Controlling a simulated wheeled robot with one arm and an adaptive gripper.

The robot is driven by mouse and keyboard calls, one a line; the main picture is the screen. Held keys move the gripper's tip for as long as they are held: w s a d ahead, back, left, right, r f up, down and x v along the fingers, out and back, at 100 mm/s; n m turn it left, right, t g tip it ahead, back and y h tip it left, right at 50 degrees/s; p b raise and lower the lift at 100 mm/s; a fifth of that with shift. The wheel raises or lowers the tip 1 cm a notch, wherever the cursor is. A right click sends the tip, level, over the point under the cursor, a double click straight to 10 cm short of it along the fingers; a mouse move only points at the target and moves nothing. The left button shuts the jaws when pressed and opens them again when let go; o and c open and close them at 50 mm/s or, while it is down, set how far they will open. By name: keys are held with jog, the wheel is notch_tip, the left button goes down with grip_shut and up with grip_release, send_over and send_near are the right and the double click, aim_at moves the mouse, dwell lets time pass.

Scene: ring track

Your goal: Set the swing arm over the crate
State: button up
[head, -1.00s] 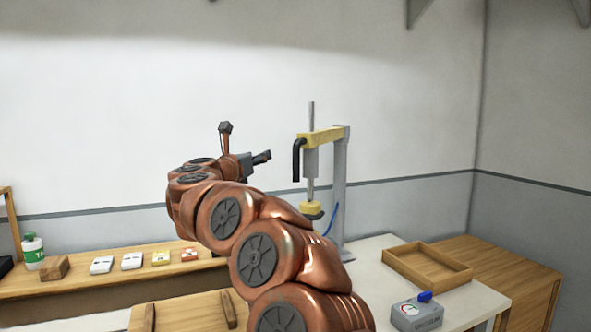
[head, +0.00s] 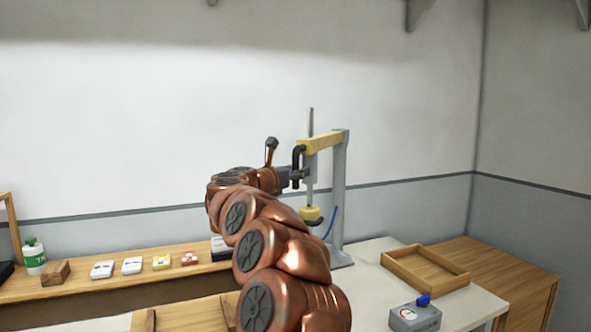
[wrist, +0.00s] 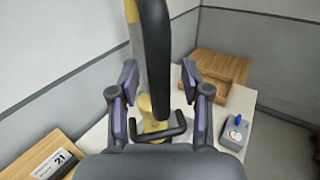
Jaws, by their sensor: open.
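The swing arm (head: 320,141) is a yellow beam on a grey post (head: 340,195), with a black handle and a vertical rod ending in a yellow foot (head: 311,215). It points left of the post, away from the crate. The crate (head: 425,262) is a shallow open wooden tray on the white table, right of the post, and looks empty. My gripper (head: 302,174) is at the handle. In the wrist view my gripper (wrist: 160,82) is open, one finger on each side of the hanging black handle (wrist: 156,45). I cannot tell whether either finger touches it.
A grey gauge box (head: 415,318) with a blue lever stands in front of the crate. A wooden bench (head: 110,284) at the left holds a bottle (head: 34,258), a wooden block (head: 55,272) and several small boxes. The wall is close behind the swing arm.

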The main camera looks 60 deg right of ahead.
jog(key=shift+d, duration=0.1)
grip_shut()
dwell(0.4)
dwell(0.3)
